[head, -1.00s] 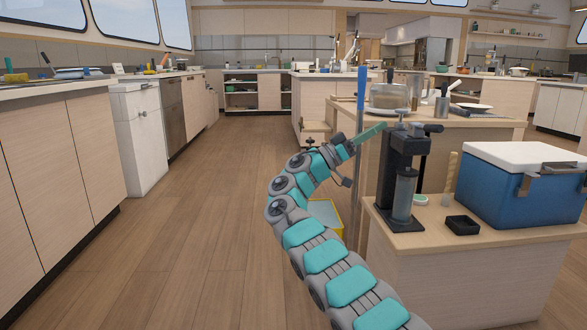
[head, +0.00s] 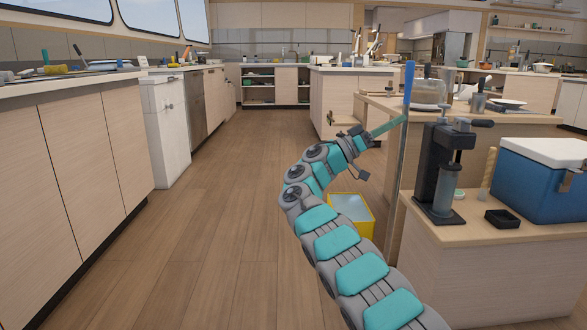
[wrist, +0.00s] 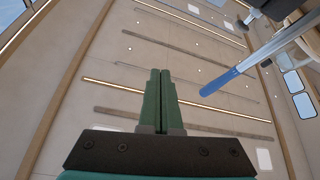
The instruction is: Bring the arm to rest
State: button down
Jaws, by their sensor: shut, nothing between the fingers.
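My gripper (head: 403,120) is at the end of my teal and grey arm, raised and pointing to the right in the head view. Its tip is close to an upright pole with a blue top (head: 408,85); I cannot tell whether they touch there. In the wrist view my gripper's two green fingers (wrist: 160,75) are together with nothing between them. The pole's blue end (wrist: 218,82) shows to the right of the fingers there, with a gap between.
A counter with a black press (head: 443,170), a small black tray (head: 502,219) and a blue cooler (head: 540,180) stands at the right. A yellow bucket (head: 366,228) is on the floor behind my arm. Cabinets (head: 75,180) line the left. The wooden floor between is clear.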

jog(key=s+d+f+n+g+y, duration=0.3)
jog(key=s+d+n+y, duration=0.2)
jog(key=s+d, duration=0.75)
jog(key=s+f+n+g+y, duration=0.15)
jog(key=s+f+y, duration=0.25)
jog(key=s+f, duration=0.55)
jog(key=s+f+n+g+y, duration=0.15)
jog(key=s+f+y, duration=0.4)
jog(key=s, duration=0.75)
jog(key=s+a+f+n+y, duration=0.3)
jog(key=s+a+f+y, duration=0.2)
jog(key=s+a+f, duration=0.5)
jog(key=s+a+f+n+y, duration=0.2)
jog(key=s+a+f+y, duration=0.2)
jog(key=s+a+f, duration=0.55)
jog(key=s+a+r+p, duration=0.1)
jog(key=r+p, duration=0.6)
jog(key=r, duration=0.1)
jog(key=a+r+p, duration=0.2)
jog(key=r+p, duration=0.5)
jog(key=r, duration=0.1)
jog(key=shift+s+a+r+t, duration=0.25)
jog(key=shift+s+r+t, duration=0.15)
